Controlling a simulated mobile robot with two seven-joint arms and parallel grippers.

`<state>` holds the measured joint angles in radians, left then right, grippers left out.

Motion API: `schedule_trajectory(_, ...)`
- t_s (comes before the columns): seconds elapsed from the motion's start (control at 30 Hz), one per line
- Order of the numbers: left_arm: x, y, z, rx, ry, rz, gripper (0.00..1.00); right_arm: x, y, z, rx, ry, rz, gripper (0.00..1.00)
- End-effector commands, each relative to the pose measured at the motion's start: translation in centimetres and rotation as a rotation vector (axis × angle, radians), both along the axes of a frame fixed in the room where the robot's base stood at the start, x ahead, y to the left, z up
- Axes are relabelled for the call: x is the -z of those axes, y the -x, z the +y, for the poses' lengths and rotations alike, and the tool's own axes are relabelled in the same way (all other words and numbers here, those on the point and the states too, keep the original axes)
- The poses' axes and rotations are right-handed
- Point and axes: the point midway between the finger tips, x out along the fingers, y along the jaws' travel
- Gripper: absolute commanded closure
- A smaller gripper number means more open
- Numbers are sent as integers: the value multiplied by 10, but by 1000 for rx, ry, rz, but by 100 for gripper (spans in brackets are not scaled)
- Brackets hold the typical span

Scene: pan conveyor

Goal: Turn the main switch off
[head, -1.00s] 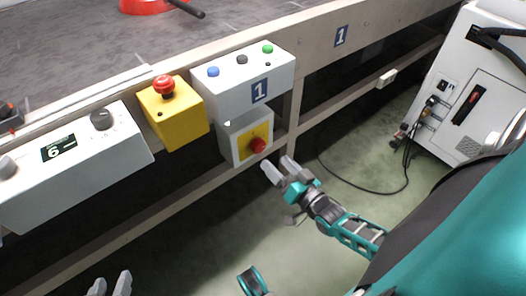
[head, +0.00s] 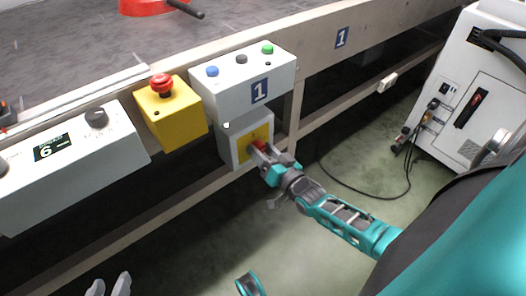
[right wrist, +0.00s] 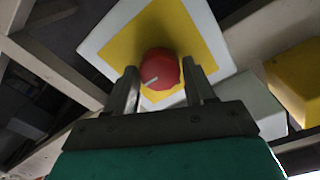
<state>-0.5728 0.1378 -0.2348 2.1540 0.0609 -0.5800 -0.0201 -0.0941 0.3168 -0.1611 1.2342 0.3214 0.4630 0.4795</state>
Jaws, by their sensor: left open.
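The main switch is a red rotary knob (head: 259,146) on a yellow plate (head: 243,149), on the front of a small grey box under the conveyor rail. In the right wrist view the knob (right wrist: 160,68) has a white mark pointing to the lower left. My right gripper (head: 259,152) is at the knob; in the right wrist view its two fingers (right wrist: 162,85) stand apart, one on each side of the knob's lower part, with small gaps visible. My left gripper (head: 109,286) is open and empty at the bottom left, away from the switch. Its fingers partly leave the frame.
Above the switch is a grey box with blue, black and green buttons (head: 258,92). Left of it are a yellow emergency-stop box (head: 172,115) and a control panel showing 6 (head: 75,170). A white cabinet (head: 468,110) with cables stands at right.

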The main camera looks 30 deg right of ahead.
Motion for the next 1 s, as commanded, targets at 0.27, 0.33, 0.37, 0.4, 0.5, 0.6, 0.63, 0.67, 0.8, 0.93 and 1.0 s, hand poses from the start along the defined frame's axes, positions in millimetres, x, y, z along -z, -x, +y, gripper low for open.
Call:
schedule_trajectory(0.27,1,0,1,-2,-2,1,57,0,0,0,0,0,0,74)
schedule_trajectory(0.33,1,0,1,-2,-2,2,57,0,0,0,0,0,0,80)
schedule_trajectory(0.37,2,0,1,-2,-2,3,57,0,0,0,0,0,0,83)
schedule_trajectory(0.4,2,0,2,-2,-3,4,57,0,0,0,0,0,0,84)
schedule_trajectory(0.5,3,0,2,-3,-4,5,57,0,0,0,0,3,0,84)
schedule_trajectory(0.6,2,0,2,-3,-4,5,57,0,0,0,0,17,-1,84)
schedule_trajectory(0.63,2,0,2,-3,-4,5,57,0,0,0,0,25,-2,84)
schedule_trajectory(0.67,2,0,2,-3,-4,5,57,0,0,0,0,33,-3,84)
schedule_trajectory(0.8,-1,0,2,-3,-3,2,57,-1,0,1,0,93,-8,84)
schedule_trajectory(0.93,-3,0,2,-4,-3,1,57,-1,0,1,0,182,-15,84)
schedule_trajectory(1.0,-4,0,2,-5,-4,1,57,-1,0,1,1,242,-18,84)
